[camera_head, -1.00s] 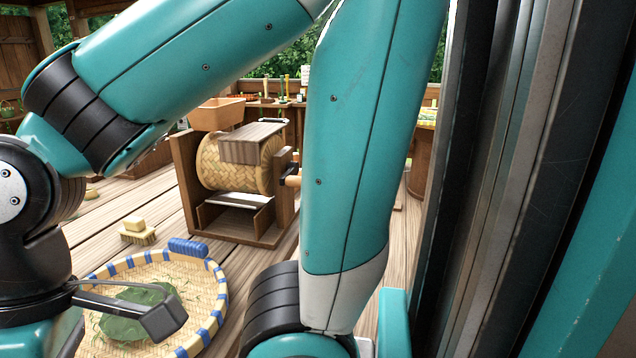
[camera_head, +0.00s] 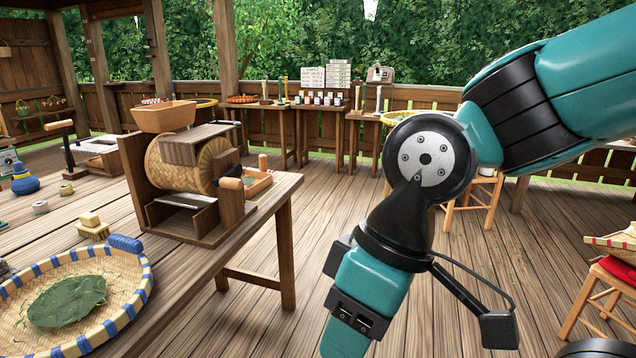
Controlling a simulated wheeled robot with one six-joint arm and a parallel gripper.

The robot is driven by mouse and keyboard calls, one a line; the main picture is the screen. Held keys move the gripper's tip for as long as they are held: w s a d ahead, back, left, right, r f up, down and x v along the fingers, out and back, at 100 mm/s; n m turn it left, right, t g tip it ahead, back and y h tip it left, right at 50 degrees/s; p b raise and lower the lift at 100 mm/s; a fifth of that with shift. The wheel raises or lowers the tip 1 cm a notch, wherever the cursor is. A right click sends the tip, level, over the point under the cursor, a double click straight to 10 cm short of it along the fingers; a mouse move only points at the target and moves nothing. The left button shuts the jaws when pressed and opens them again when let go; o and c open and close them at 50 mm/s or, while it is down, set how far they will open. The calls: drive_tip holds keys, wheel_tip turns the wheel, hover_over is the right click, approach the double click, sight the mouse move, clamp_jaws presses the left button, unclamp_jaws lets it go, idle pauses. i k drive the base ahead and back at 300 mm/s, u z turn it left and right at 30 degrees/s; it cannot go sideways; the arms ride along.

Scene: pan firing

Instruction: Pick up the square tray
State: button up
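A pale woven tray with a straight edge (camera_head: 612,243) shows at the far right edge, cut off by the frame. It lies on a red-topped stool (camera_head: 622,272). I cannot tell its full shape, but it is the likeliest square tray in view. My arm's lower part (camera_head: 372,285) hangs down in the middle, well to the left of that stool. My gripper's fingers are below the frame, so I cannot see whether they are open or shut.
Benches with boxes stand along the back fence. The plank floor (camera_head: 545,235) at right is mostly open.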

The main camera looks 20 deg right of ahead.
sight(254, 182)
drive_tip(key=z, duration=0.5)
drive_tip(key=i, duration=1.3)
drive_tip(key=u, duration=0.5)
drive_tip(key=k, duration=0.5)
drive_tip(key=u, duration=0.95)
drive_tip(key=i, duration=0.7)
drive_tip(key=z, duration=1.15)
drive_tip(key=i, duration=0.5)
drive_tip(key=z, duration=0.05)
